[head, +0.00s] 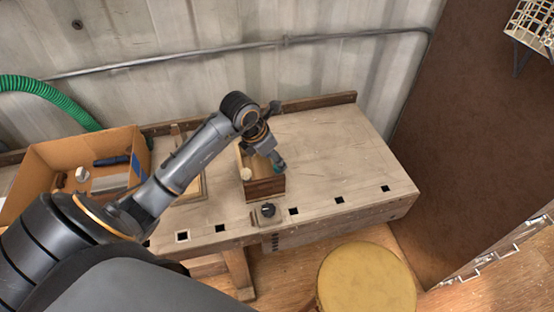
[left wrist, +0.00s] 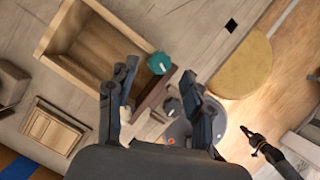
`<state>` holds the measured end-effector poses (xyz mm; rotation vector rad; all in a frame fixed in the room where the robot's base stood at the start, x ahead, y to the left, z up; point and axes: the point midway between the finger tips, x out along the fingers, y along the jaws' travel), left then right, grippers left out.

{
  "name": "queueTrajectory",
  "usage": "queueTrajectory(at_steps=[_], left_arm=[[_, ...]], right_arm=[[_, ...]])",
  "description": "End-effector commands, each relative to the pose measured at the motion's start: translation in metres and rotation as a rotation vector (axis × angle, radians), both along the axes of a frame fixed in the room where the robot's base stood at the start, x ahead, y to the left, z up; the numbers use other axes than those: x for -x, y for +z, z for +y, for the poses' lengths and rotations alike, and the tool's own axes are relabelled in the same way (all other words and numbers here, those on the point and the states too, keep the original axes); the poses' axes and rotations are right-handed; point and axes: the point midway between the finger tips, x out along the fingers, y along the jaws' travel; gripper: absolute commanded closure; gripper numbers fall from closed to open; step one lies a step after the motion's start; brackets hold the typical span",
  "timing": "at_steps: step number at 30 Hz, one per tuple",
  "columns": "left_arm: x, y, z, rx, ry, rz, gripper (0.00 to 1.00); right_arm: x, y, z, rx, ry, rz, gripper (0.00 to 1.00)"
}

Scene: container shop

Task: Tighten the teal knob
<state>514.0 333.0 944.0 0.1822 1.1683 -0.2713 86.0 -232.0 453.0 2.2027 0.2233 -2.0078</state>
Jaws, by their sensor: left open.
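The teal knob (left wrist: 159,63) is at the end of an open wooden box (left wrist: 75,62) in the left wrist view. In the head view the teal knob (head: 280,167) shows only in part, beside my gripper and above the dark wooden front of the box (head: 266,188). My left gripper (head: 273,156) is over the box. Its fingers are open in the left wrist view (left wrist: 160,72), with the knob between and just beyond the fingertips. I see no clear contact. A dark jointed part (left wrist: 262,147) at lower right may be my right gripper, too small to read.
A cardboard box (head: 44,158) with tools stands at left. A yellow round stool (head: 366,279) stands in front. The workbench (head: 345,155) is clear at right.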

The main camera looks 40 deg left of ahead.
Motion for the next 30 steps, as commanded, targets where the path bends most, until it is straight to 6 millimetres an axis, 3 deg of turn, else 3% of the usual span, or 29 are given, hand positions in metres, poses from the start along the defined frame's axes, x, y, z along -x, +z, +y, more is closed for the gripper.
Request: queueTrajectory(at_steps=[6,17,20,25,30], left_arm=[[-0.01,-0.025,-0.004,0.002,-0.001,0.001,0.49],[-0.012,-0.032,-0.004,0.001,-0.001,0.0,0.49],[-0.012,-0.031,-0.004,0.001,-0.001,0.0,0.63],[-0.012,-0.031,-0.004,0.001,-0.001,0.0,0.98],[-0.012,-0.031,-0.004,-0.001,-0.004,0.0,1.0]], right_arm=[[0.0,0.005,0.0,0.0,0.001,0.0,1.0],[0.0,0.006,-0.002,0.002,0.002,0.001,1.0],[0.0,0.006,-0.003,0.003,0.002,0.0,1.0],[0.0,0.006,-0.005,0.005,0.003,0.0,1.0],[0.0,0.005,-0.005,0.005,0.003,0.0,1.0]])
